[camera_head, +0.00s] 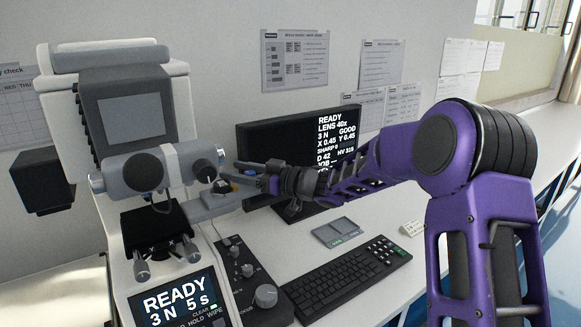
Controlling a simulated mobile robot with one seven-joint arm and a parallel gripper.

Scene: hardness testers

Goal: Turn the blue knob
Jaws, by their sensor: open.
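The hardness tester (110,62) stands at the left with a grey horizontal drum. A small dark knob (222,187) with an orange mark and a touch of blue sits on the drum's right side, above a grey ledge. It is small in the picture, and its blue part is hard to make out. My gripper (243,173) reaches in from the right, its fingers pointing left at the knob. It is open, with its fingertips close to the knob's right side. I cannot tell whether they touch it.
A monitor (281,142) stands behind my gripper. A black keyboard (345,279), a small grey pad (338,232) and a control panel with dials (265,296) are below. The tester's lit screen (178,304) is at the bottom left. The bench is clear at the right back.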

